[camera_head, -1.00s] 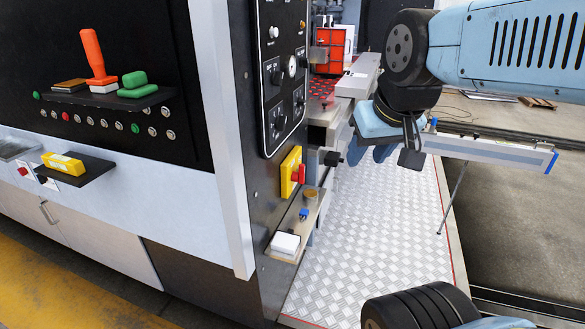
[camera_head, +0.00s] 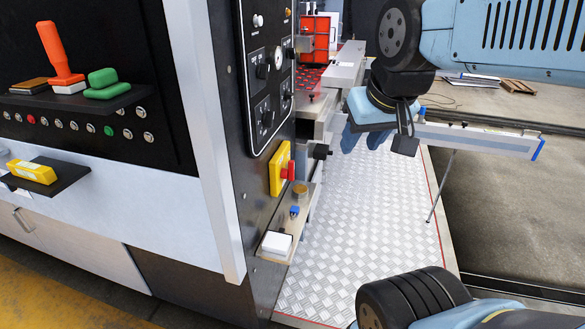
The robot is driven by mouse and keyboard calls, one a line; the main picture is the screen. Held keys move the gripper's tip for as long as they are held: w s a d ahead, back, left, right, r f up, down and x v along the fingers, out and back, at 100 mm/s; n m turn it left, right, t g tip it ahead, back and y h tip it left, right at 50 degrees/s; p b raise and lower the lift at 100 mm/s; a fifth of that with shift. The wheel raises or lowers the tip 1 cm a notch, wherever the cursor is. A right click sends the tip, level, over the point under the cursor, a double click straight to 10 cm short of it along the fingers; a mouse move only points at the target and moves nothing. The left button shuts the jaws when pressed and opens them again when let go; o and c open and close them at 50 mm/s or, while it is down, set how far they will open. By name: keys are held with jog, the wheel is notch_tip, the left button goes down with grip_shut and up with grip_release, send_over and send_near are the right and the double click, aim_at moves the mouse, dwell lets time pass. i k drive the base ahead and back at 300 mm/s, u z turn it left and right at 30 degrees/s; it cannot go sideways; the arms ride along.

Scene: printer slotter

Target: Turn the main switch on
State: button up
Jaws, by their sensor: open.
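The main switch (camera_head: 281,169) is a yellow plate with a red knob (camera_head: 288,171) on the narrow dark side panel of the machine, near the middle of the head view. The knob's exact turn position is too small to tell. My gripper (camera_head: 361,140) is to the right of the switch and a little higher in the picture, with its blue fingers pointing down and left. It is open, empty and apart from the switch. The gap between the fingers is partly hidden by the gripper's own body.
Below the switch, a small shelf (camera_head: 290,228) holds a white box (camera_head: 277,244), a blue item (camera_head: 294,211) and a brown round item (camera_head: 300,191). A black knob (camera_head: 321,151) juts out between switch and gripper. The checkered metal floor (camera_head: 370,220) is clear.

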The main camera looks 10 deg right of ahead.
aim_at(286, 174)
jog(key=z, duration=0.95)
jog(key=i, duration=0.1)
jog(key=u, duration=2.7)
jog(key=k, duration=1.05)
jog(key=z, duration=0.55)
jog(key=i, duration=1)
jog(key=z, duration=0.05)
